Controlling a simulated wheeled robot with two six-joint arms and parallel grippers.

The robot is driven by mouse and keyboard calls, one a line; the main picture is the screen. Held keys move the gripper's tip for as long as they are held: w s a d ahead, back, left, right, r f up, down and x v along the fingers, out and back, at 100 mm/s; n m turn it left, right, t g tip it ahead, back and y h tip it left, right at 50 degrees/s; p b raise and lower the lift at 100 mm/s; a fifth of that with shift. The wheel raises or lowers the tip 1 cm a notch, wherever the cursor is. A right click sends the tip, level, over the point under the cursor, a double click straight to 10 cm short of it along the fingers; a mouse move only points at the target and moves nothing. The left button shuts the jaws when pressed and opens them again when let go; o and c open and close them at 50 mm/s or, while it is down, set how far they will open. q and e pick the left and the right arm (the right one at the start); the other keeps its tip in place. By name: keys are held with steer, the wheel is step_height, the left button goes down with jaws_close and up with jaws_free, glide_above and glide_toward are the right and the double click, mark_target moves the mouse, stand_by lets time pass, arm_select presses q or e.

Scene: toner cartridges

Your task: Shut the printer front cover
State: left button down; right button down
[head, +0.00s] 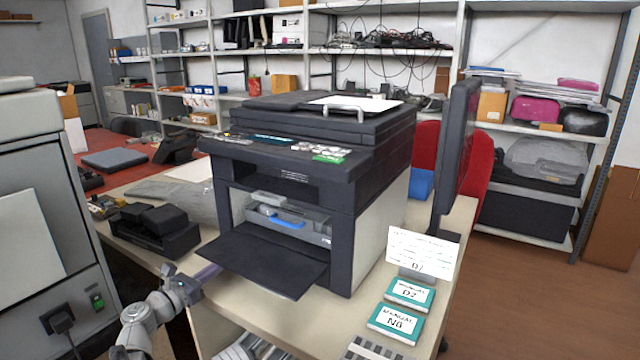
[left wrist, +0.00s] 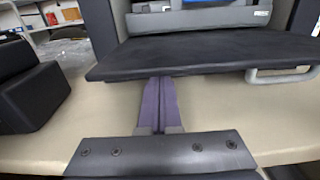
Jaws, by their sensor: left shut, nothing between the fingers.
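The dark printer (head: 384,165) stands on the table. Its front cover (head: 262,262) is folded down and open, sticking out toward me. The opening shows a grey cartridge bay with a blue handle (head: 287,222). In the left wrist view the cover (left wrist: 200,52) spans the frame as a dark slab, with a light loop handle (left wrist: 284,76) below its edge. My left gripper (head: 210,271) is at the cover's left side in the head view. Its purple fingers (left wrist: 159,84) are shut and empty, with their tips at or just under the cover's edge; contact is unclear. My right gripper is not visible.
A black desk device (head: 155,232) stands left of the printer. A white card (head: 422,250) and teal manual boxes (head: 396,322) sit to the right, before a dark monitor (head: 455,150). A grey cabinet (head: 45,230) is close on the left.

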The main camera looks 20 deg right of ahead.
mark_target(218, 257)
arm_select(q)
steer(key=shift+w+d+r+p, duration=0.15)
steer(key=shift+r+p, duration=1.85)
steer(key=shift+r, duration=0.15)
steer(key=shift+w+d+r+p, duration=0.2)
steer(key=shift+d+r+p, duration=0.05)
steer(key=shift+r+p, duration=0.4)
steer(key=shift+w+d+r+p, duration=0.15)
steer(key=shift+d+r+p, duration=0.1)
steer(key=shift+r+p, duration=0.35)
steer(key=shift+w+d+r, duration=0.1)
steer(key=shift+r, duration=0.05)
steer(key=shift+w+d+r+p, duration=0.25)
steer(key=shift+d+r+p, duration=0.1)
steer(key=shift+r+p, duration=0.2)
steer(key=shift+w+d+r+p, duration=0.3)
steer(key=shift+r+p, duration=0.1)
steer(key=shift+p, duration=0.15)
steer(key=shift+d, duration=0.1)
